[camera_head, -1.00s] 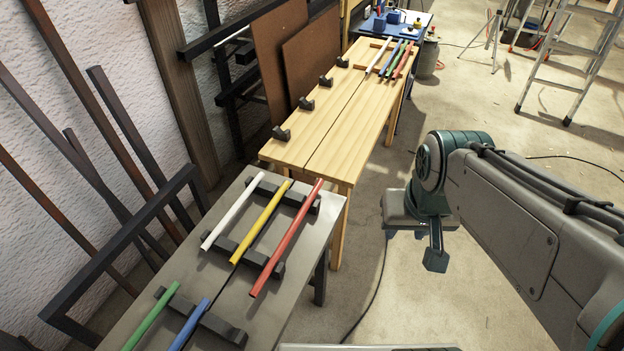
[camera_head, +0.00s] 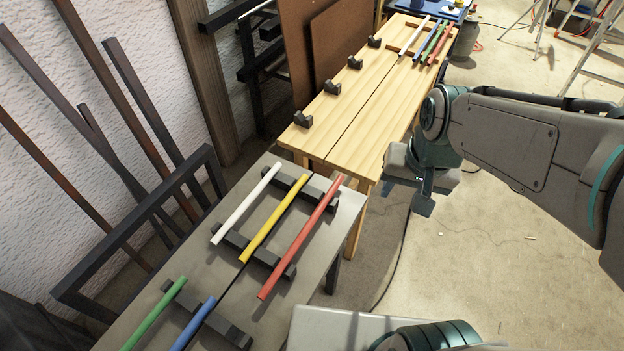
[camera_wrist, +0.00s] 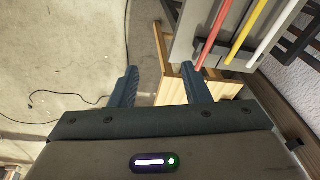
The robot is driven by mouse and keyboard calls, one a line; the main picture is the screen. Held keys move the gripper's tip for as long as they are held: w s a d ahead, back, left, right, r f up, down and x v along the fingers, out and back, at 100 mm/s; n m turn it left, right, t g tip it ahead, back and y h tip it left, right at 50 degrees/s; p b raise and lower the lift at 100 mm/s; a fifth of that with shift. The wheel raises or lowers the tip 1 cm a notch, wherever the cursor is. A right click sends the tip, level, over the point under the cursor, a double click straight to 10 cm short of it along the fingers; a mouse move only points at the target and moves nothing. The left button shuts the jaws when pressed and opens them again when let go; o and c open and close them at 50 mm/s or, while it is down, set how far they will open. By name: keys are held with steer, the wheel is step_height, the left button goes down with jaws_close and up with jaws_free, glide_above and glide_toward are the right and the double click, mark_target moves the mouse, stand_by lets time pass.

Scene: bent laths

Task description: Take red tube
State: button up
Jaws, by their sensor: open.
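The red tube (camera_head: 301,238) lies on dark notched supports (camera_head: 252,250) on the grey table, right of the yellow tube (camera_head: 274,218) and the white tube (camera_head: 245,204). In the wrist view the red tube (camera_wrist: 214,36) shows beyond the right finger, apart from it. My gripper (camera_wrist: 160,84) is open, with nothing between its fingers. In the head view my gripper (camera_head: 424,196) hangs over the floor, right of the tables and apart from the tube. Its fingertips are hard to make out there.
A green tube (camera_head: 153,315) and a blue tube (camera_head: 193,325) lie nearer on the grey table (camera_head: 190,262). A wooden table (camera_head: 345,128) beyond holds black V-blocks (camera_head: 332,88) and more tubes. Dark bars lean on the left wall.

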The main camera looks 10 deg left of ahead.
steer(key=w+a+f+m+g+p, duration=0.1)
steer(key=w+a+f, duration=0.3)
steer(key=a, duration=0.5)
steer(key=m+g, duration=0.1)
steer(key=m, duration=0.1)
glide_above(306, 228)
steer(key=shift+h, duration=0.4)
steer(key=f, duration=0.9)
steer(key=f+p, duration=0.1)
steer(key=f, duration=0.4)
steer(key=shift+w+d, duration=0.1)
steer(key=shift+w, duration=0.3)
steer(key=shift+s+f, duration=0.2)
steer(key=shift+f, duration=1.15)
steer(key=shift+s+f, duration=0.2)
steer(key=shift+f, duration=1.1)
jaws_close()
